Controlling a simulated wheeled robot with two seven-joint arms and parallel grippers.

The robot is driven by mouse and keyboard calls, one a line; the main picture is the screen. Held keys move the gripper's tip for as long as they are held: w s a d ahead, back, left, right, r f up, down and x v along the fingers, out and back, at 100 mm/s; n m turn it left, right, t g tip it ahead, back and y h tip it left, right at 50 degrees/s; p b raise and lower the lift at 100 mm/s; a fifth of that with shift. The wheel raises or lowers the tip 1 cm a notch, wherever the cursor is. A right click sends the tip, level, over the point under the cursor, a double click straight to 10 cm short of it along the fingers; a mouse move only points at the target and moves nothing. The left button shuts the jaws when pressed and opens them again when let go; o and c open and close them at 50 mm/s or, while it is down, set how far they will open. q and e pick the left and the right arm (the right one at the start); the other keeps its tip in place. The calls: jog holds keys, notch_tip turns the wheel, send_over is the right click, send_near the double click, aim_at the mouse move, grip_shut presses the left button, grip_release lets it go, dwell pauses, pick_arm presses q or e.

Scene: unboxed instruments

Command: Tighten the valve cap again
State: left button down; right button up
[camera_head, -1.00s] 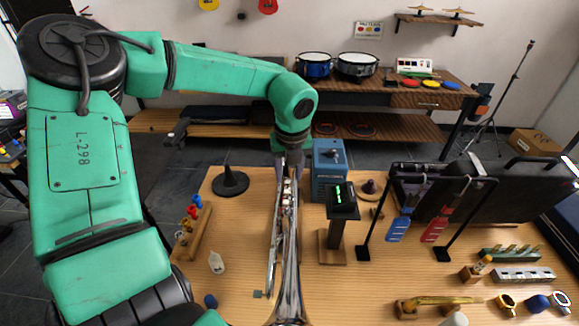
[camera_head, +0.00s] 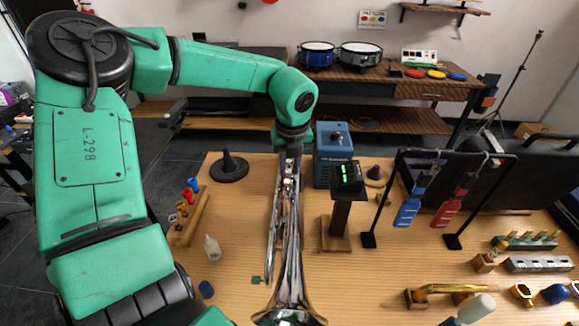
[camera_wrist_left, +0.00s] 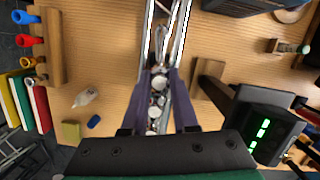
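A silver trumpet (camera_head: 291,262) stands along the middle of the table, its bell toward me. Its valve section with round caps (camera_wrist_left: 158,82) shows in the left wrist view. My left gripper (camera_head: 289,168) is over the far part of the trumpet, pointing down. In the left wrist view its two dark purple fingers (camera_wrist_left: 161,76) are apart, on either side of the valve caps, with a round cap between their tips. I see no clear contact with the cap, and how tightly any cap sits cannot be told. My right gripper is not in view.
A small stand with a green-lit display (camera_head: 347,178) is close right of the trumpet, before a blue box (camera_head: 333,146). A black hanging rack (camera_head: 459,241) stands right.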

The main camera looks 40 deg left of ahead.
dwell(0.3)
pick_arm(q)
jog(key=shift+f+m, duration=0.1)
jog(key=shift+m, duration=0.2)
jog(key=m, duration=0.2)
jog(key=shift+m+h+b, duration=0.3)
jog(key=shift+m+b, duration=0.1)
jog(key=m+h, duration=0.1)
jog(key=m, duration=0.5)
jog(key=shift+a+t, duration=0.15)
jog(key=shift+t, duration=0.25)
jog(key=c, duration=0.9)
grip_release()
jog(key=shift+w+d, duration=0.15)
jog(key=shift+d, duration=0.1)
jog(key=shift+a, duration=0.15)
